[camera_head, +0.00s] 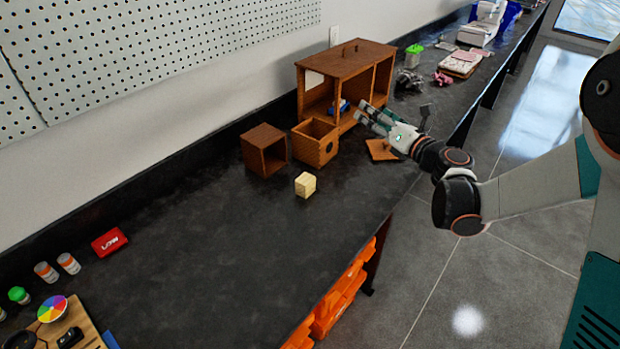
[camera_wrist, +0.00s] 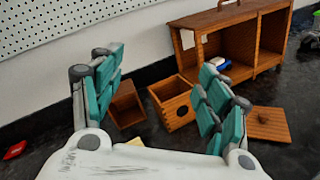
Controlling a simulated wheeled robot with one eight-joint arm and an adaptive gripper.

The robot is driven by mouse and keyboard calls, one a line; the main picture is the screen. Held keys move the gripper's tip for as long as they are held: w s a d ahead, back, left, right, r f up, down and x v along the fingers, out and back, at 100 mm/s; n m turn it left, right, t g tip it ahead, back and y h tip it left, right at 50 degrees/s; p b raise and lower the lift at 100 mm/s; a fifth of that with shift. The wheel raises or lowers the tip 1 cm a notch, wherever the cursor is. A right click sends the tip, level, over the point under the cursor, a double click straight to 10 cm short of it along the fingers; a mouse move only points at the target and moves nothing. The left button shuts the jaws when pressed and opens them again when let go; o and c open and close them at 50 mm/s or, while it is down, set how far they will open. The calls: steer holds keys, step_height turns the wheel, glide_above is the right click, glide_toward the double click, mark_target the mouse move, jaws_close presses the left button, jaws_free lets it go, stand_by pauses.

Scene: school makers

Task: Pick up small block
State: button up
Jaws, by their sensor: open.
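A small pale-yellow wooden block (camera_head: 305,184) sits on the dark bench top, in front of the wooden boxes. My gripper (camera_head: 366,112) is open and empty, above the bench to the upper right of the block, by the large wooden cabinet. In the wrist view my gripper (camera_wrist: 160,92) spreads its two teal-padded fingers wide, with nothing between them but the view of the boxes behind.
An open wooden box (camera_head: 264,150), a box with a round hole (camera_head: 315,142) and the cabinet (camera_head: 345,62) stand along the wall. A flat wooden lid (camera_head: 381,150) lies below my gripper. The bench left of the block is clear up to a red case (camera_head: 109,242).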

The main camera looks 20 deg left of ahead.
steer(key=s+a+f+n+g, duration=0.2)
steer(key=a+f+n+g, duration=0.25)
steer(key=f, duration=0.55)
steer(key=n+g, duration=0.4)
steer(key=n, duration=0.2)
glide_toward(311, 185)
steer(key=shift+t, duration=0.25)
steer(key=b+x, duration=0.1)
steer(key=x, duration=0.5)
steer(key=shift+s+f+b, duration=0.15)
steer(key=shift+f+b, duration=0.05)
steer(key=shift+b, duration=0.1)
steer(key=shift+b+x, duration=1.35)
steer(key=shift+x, duration=1.9)
steer(key=shift+r, duration=0.2)
steer(key=shift+c, duration=0.3)
steer(key=c, duration=1.1)
